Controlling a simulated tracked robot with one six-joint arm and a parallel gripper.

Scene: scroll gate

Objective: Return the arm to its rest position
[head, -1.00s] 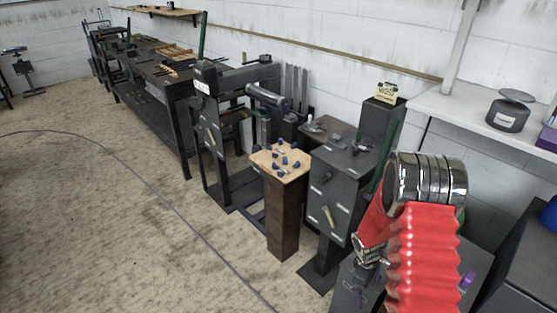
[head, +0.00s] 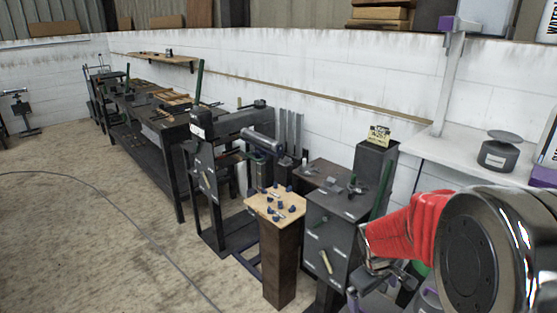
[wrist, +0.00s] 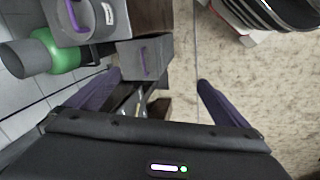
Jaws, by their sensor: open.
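My arm, with its red ribbed sleeve and a large shiny round joint, fills the lower right of the head view. My gripper is at the lower end of the sleeve, partly cut off and hard to make out there. In the wrist view my gripper (wrist: 158,92) has its two dark purple fingers spread wide apart. Nothing is between the fingertips; the floor and a grey box lie beyond them.
A dark grey cabinet (head: 332,232) and a wooden pedestal (head: 281,258) with small blue pieces stand left of my arm. A white shelf (head: 450,158) carries a dark round canister (head: 495,156). In the wrist view a grey box (wrist: 146,56) with a purple handle and a green cylinder (wrist: 62,50) show. Open floor (head: 90,230) lies left.

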